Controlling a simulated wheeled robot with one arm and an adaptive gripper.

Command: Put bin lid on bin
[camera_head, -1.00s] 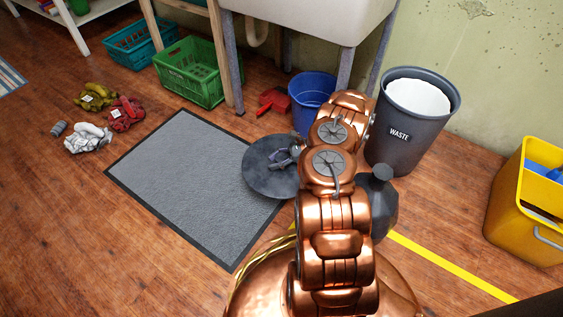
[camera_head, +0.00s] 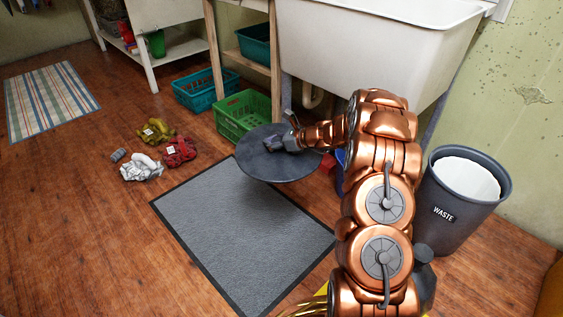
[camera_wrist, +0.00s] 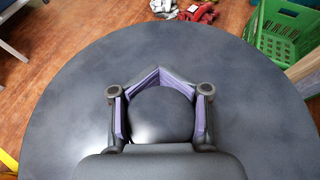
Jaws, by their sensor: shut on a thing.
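The bin lid (camera_head: 262,166) is a dark grey round disc, held level above the floor near the mat's far corner in the head view. My gripper (camera_head: 285,143) is shut on the lid's round central knob. In the wrist view the lid (camera_wrist: 75,85) fills most of the picture, and the fingers of my gripper (camera_wrist: 160,92) wrap around the knob. The bin (camera_head: 452,225) is a tall dark grey can marked WASTE, with a white liner and an open top. It stands upright against the wall at the right, well apart from the lid.
A grey mat (camera_head: 235,235) lies on the wood floor. A green crate (camera_head: 240,118), a teal crate (camera_head: 205,90) and a white sink (camera_head: 365,45) are behind the lid. Crumpled cloths (camera_head: 180,152) lie left of the mat.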

